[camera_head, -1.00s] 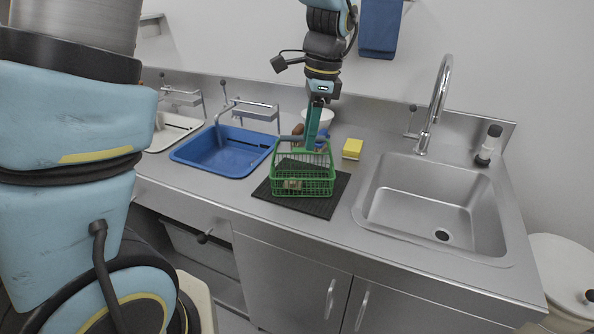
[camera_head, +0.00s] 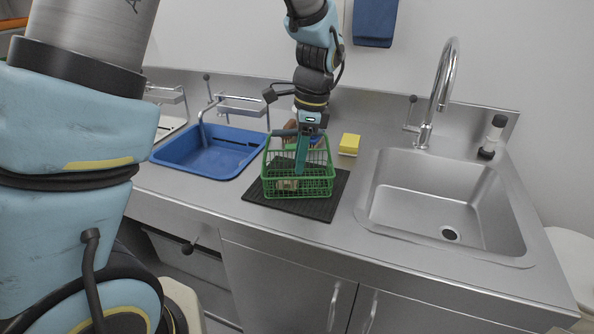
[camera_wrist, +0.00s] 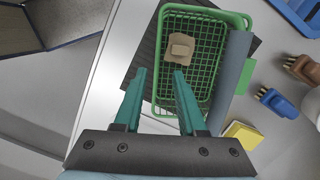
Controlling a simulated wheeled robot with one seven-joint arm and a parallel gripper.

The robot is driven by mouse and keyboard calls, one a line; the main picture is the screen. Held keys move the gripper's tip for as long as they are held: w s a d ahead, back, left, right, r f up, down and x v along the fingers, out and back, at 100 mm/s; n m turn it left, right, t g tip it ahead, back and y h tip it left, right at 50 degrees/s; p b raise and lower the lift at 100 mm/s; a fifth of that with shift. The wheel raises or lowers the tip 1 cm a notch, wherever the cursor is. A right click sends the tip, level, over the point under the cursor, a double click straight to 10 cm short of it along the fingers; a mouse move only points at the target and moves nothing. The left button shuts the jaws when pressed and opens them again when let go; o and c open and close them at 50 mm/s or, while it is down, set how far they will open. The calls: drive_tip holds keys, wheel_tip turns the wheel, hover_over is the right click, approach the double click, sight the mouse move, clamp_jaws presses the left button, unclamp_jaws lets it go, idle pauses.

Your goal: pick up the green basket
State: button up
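The green basket (camera_head: 318,180) is a wire-mesh basket on a dark ribbed mat (camera_head: 322,208), between the blue tub and the sink. A grey-blue handle bar crosses its far side; this bar also shows in the wrist view (camera_wrist: 233,75). A tan block-like piece (camera_wrist: 180,48) lies inside the basket. My gripper (camera_head: 300,172) points down at the basket, its teal fingers overlapping it in the head view. In the wrist view my gripper (camera_wrist: 159,74) is open, its fingertips on either side of the basket's left rim. Whether they touch it is unclear.
A blue tub (camera_head: 195,168) stands left and a steel sink (camera_head: 440,205) with a tall tap lies right. A yellow sponge (camera_head: 349,144) sits behind the basket. Brown and blue brushes (camera_wrist: 280,105) lie close to the handle side.

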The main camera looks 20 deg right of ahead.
sight(298, 178)
drive_tip(key=shift+s+a+f+p, duration=0.15)
drive_tip(key=shift+f+p, duration=0.35)
drive_tip(key=shift+f, duration=0.95)
drive_tip(key=shift+w+a+f+p, duration=0.1)
drive_tip(key=shift+f+p, duration=0.4)
drive_tip(key=shift+f, duration=0.9)
clamp_jaws()
